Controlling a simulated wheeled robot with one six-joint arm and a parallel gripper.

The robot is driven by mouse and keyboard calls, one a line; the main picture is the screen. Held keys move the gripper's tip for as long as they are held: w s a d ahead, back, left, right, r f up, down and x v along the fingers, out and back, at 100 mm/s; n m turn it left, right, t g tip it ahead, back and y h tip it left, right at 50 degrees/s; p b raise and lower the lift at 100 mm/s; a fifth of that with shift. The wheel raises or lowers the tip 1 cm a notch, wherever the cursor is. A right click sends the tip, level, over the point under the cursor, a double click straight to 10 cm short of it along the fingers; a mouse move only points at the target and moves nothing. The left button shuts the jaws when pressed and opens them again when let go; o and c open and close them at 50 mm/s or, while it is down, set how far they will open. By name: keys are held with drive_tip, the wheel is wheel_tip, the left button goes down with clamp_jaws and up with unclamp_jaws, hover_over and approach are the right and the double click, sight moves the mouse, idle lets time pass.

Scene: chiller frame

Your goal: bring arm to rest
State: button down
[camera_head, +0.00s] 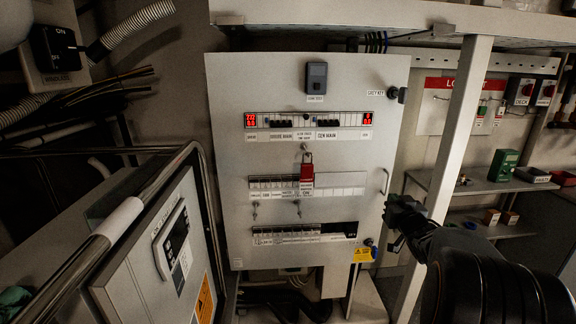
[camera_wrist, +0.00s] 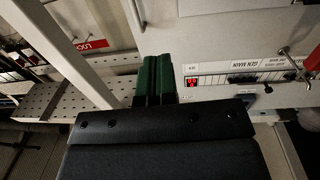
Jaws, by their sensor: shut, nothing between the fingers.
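My gripper (camera_head: 394,243) is at the lower right edge of the grey electrical cabinet in the head view, near its door handle (camera_head: 385,181). I cannot tell whether it touches the cabinet. In the wrist view its green fingers (camera_wrist: 153,78) are together with nothing between them. The cabinet (camera_head: 230,150) has its door closed, with breaker rows and lit red displays. A red padlock (camera_head: 306,171) hangs at the middle row; part of a red item shows at the right edge of the wrist view.
A pale upright post (camera_head: 461,130) stands right of the cabinet, close to my arm. Behind it are a perforated shelf (camera_head: 480,185) with a green box (camera_head: 503,165) and a lockout board (camera_head: 436,105). A control panel (camera_head: 150,260) with a metal rail stands at lower left.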

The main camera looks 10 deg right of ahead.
drive_tip(key=s+d+f+m+g+h, duration=0.2)
drive_tip(key=s+d+f+g+h, duration=0.1)
drive_tip(key=f+g, duration=0.3)
drive_tip(key=s+a+f+g+p, duration=0.2)
drive_tip(key=s+a+f+g, duration=0.15)
drive_tip(key=s, duration=0.25)
drive_tip(key=s+a+r+n+g+y+p, duration=0.1)
drive_tip(key=s+a+r+y+p, duration=0.1)
drive_tip(key=a, duration=0.6)
drive_tip(key=s+a+r+n+g+y+p, duration=0.1)
drive_tip(key=s+a+r+g+y+p, duration=0.1)
drive_tip(key=s+a+r+p, duration=0.2)
drive_tip(key=s+a+r+n+g+y+p, duration=0.1)
drive_tip(key=s+a+r+n+y+p, duration=0.1)
drive_tip(key=s+a, duration=0.6)
drive_tip(key=a+r+p, duration=0.1)
drive_tip(key=a, duration=0.4)
drive_tip(key=shift+s+a+r+g, duration=0.15)
drive_tip(key=shift+r+g, duration=0.05)
drive_tip(key=shift+g, duration=0.15)
drive_tip(key=c, duration=1.8)
unclamp_jaws()
drive_tip(key=shift+c, duration=0.2)
